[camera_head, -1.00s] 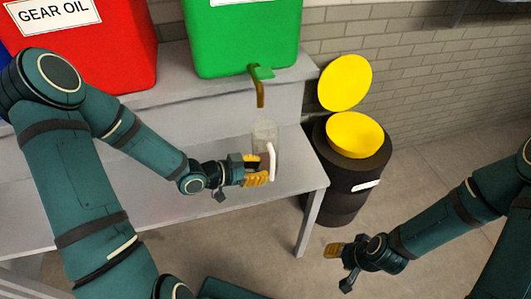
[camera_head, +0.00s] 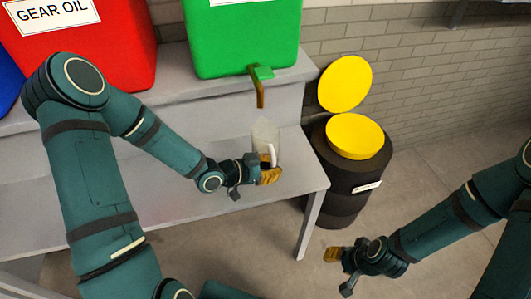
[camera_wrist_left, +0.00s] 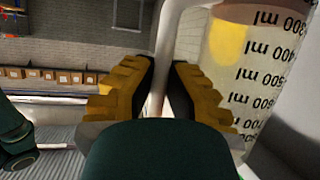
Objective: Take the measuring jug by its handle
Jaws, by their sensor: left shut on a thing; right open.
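The measuring jug (camera_head: 265,135) is clear with a white handle (camera_head: 273,152). It stands on the grey bench below the green container's tap. My left gripper (camera_head: 270,173) is at the handle, on the front side of the jug. In the left wrist view the yellow-padded fingers of my left gripper (camera_wrist_left: 160,95) are shut on the white handle (camera_wrist_left: 166,70), one on each side. The jug's wall with its printed scale (camera_wrist_left: 262,70) is to the right there. My right gripper (camera_head: 340,256) is open and empty, low over the floor at right.
A green container (camera_head: 240,40) with a brass tap (camera_head: 260,92) stands on the raised shelf, above the jug. A red gear oil container (camera_head: 85,55) is to its left. A black drum with a yellow funnel (camera_head: 354,137) stands right of the grey bench (camera_head: 301,165).

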